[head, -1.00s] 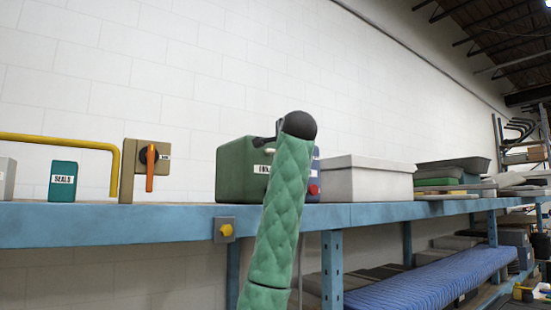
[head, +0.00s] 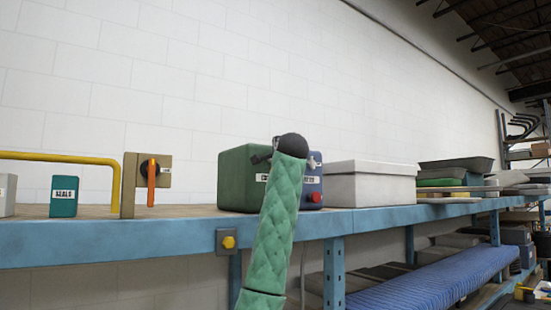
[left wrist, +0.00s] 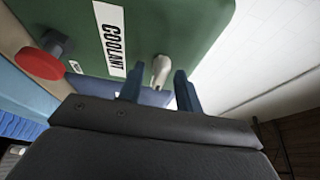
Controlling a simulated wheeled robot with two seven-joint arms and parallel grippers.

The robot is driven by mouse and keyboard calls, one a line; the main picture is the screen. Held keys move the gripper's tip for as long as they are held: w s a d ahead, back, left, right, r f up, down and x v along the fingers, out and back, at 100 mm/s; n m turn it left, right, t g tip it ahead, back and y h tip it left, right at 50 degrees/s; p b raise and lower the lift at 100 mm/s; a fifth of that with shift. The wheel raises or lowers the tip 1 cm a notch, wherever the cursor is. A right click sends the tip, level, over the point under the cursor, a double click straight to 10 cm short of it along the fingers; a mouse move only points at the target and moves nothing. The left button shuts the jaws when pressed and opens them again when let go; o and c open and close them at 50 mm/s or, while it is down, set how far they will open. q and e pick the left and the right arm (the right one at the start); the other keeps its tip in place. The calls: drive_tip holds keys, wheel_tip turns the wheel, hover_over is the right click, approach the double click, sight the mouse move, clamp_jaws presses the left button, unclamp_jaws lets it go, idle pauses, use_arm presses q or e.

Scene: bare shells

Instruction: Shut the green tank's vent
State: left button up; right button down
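The green tank (head: 238,180) stands on the blue shelf, partly hidden by my left arm. In the left wrist view its green face (left wrist: 195,30) carries a COOLANT label (left wrist: 110,38). A pale grey lever (left wrist: 160,70), which looks like the vent, sticks out from this face. My left gripper (left wrist: 158,80) is open, with one finger on each side of the lever and gaps visible. In the head view this gripper (head: 264,157) is small and dark, in front of the tank. The lever is not clear there. My right gripper is not in view.
A blue tank (head: 312,184) with a red knob (head: 316,197) stands close right of the green tank. A red knob (left wrist: 40,64) also shows in the left wrist view. A white box (head: 370,185) is further right. An orange-handled switch (head: 152,180) and yellow rail (head: 60,157) are left.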

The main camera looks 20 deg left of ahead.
use_arm(q)
clamp_jaws()
drive_tip(key=shift+f, duration=0.1)
